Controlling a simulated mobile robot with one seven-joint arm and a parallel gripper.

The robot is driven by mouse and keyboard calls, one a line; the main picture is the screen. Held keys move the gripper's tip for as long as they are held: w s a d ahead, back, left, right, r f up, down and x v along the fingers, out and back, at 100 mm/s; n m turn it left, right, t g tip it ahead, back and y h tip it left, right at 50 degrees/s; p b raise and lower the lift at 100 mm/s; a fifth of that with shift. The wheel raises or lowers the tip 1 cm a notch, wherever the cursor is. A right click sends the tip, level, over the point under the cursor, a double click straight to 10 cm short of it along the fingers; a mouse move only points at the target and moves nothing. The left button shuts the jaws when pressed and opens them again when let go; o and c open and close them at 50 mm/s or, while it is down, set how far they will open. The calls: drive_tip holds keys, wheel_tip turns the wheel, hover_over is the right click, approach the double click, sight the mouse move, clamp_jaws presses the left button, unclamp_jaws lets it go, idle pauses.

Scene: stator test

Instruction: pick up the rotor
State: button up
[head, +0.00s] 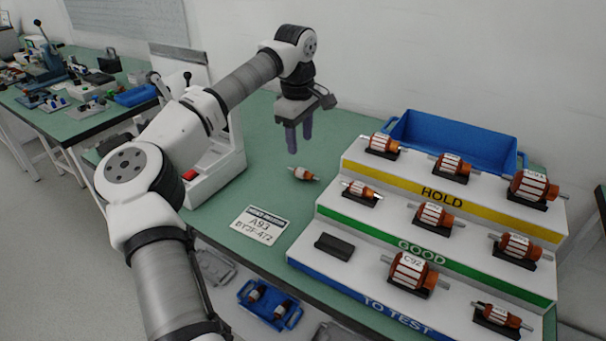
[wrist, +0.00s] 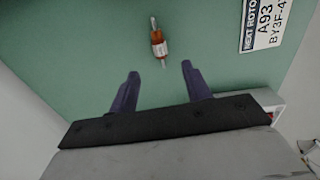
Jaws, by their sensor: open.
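A small rotor (head: 303,174) with a copper-coloured body, a pale band and a thin shaft lies on the green table top. It also shows in the wrist view (wrist: 158,42), lying lengthwise beyond the fingertips and roughly in line with the gap between them. My gripper (head: 297,140) hangs above the table with its fingers pointing down, and in the head view it is just above and behind the rotor. In the wrist view my gripper (wrist: 160,72) has its two dark fingers spread apart with nothing between them.
A stepped rack (head: 330,217) labelled HOLD, GOOD and TO TEST carries several other rotors, with one empty black cradle (head: 334,246) on the bottom step. A blue bin (head: 455,135) stands behind it. A label card (head: 260,225) reading A93 lies near the rotor.

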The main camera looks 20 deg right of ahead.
drive_tip(key=f, duration=0.6)
drive_tip(key=f+p, duration=0.1)
drive_tip(key=f, duration=0.2)
drive_tip(key=shift+d+f, duration=0.2)
drive_tip(key=shift+d, duration=0.2)
clamp_jaws()
drive_tip(key=shift+r, duration=0.1)
wheel_tip(320, 180, up, 20)
idle(0.5)
wheel_tip(320, 180, up, 5)
drive_tip(key=p, duration=0.7)
hover_over(303, 170)
drive_tip(key=shift+b, duration=0.3)
